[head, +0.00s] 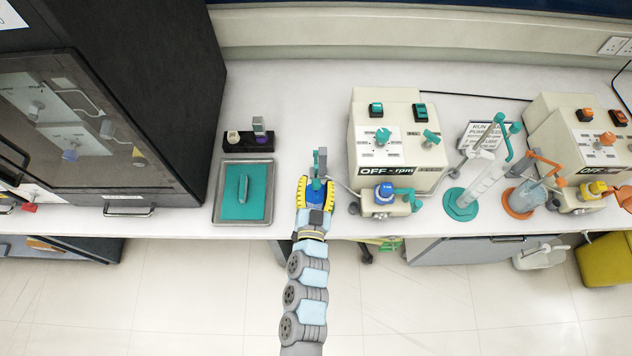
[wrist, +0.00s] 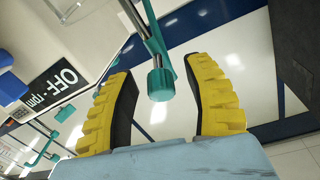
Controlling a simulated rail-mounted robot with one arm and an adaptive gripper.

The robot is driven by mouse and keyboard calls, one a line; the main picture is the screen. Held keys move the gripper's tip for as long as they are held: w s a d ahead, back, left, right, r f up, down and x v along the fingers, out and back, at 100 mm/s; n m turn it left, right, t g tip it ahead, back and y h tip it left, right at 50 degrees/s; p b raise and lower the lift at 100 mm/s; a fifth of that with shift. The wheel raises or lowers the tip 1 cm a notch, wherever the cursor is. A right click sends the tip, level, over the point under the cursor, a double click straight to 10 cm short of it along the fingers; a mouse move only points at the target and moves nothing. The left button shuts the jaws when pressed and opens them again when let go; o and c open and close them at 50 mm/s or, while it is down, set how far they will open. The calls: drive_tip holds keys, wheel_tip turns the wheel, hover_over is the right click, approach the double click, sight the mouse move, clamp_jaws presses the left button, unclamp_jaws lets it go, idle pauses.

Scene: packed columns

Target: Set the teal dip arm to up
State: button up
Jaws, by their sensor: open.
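A teal knob (wrist: 160,85) on a metal rod shows in the wrist view, with a teal bar behind it. I take it as part of the teal dip arm; in the head view teal parts (head: 316,165) stand at my gripper, left of the teal-switched pump box. My gripper (head: 316,190) is open, near the bench's front edge. In the wrist view the knob lies between its yellow fingers (wrist: 160,100), with a gap on each side. The fingers partly hide the arm in the head view, and I cannot tell its setting.
The pump box (head: 360,150) reading "OFF - rpm" stands close on the right, with a blue-capped pump head (head: 384,192) in front. A teal tray (head: 241,222) lies left. A cylinder on a teal base (head: 460,205) and an orange-marked station (head: 582,150) stand further right.

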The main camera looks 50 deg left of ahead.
drive_tip(key=shift+c, duration=0.2)
clamp_jaws()
drive_tip(key=shift+r, duration=0.15)
